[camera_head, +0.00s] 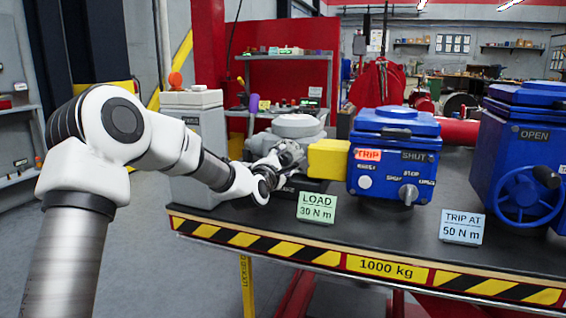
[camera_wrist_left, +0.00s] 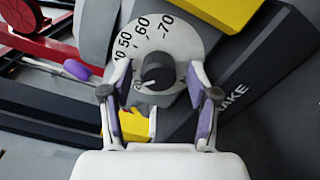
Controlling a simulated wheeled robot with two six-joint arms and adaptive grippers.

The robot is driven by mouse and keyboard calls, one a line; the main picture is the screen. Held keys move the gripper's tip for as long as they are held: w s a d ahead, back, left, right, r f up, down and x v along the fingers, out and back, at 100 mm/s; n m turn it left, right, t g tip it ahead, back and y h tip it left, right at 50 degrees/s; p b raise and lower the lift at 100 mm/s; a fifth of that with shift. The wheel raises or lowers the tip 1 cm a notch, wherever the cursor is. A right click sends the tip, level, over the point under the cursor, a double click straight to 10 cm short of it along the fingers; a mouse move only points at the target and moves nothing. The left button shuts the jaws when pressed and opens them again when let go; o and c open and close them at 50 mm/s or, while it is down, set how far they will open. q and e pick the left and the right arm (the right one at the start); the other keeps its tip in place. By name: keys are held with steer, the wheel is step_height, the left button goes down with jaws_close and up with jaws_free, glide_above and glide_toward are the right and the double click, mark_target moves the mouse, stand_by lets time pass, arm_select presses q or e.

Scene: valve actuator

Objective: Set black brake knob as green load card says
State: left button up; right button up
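The black brake knob (camera_wrist_left: 158,70) sits on a pale round dial (camera_wrist_left: 180,38) marked 50, 60 and 70, with a lower number partly hidden. My left gripper (camera_wrist_left: 159,82) has its two purple-padded fingers on either side of the knob, with a gap on both sides. The knob's pointer setting is not clear. In the head view my left gripper (camera_head: 287,155) is at the brake unit beside the yellow block (camera_head: 328,158), and it hides the knob. The green load card (camera_head: 317,207) reads "LOAD 30 N m". My right gripper is not in view.
The blue actuator (camera_head: 395,148) with a TRIP label and selector knob stands right of the yellow block. A pale blue card (camera_head: 462,227) reads "TRIP AT 50 N m". A blue handwheel (camera_head: 527,195) is at the far right. The bench front (camera_head: 385,267) has hazard stripes.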

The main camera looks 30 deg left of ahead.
arm_select(q)
steer(key=shift+s, duration=0.1)
steer(key=v, duration=1.1)
steer(key=shift+s+d, duration=0.2)
steer(key=shift+s, duration=0.2)
steer(key=shift+f, duration=0.1)
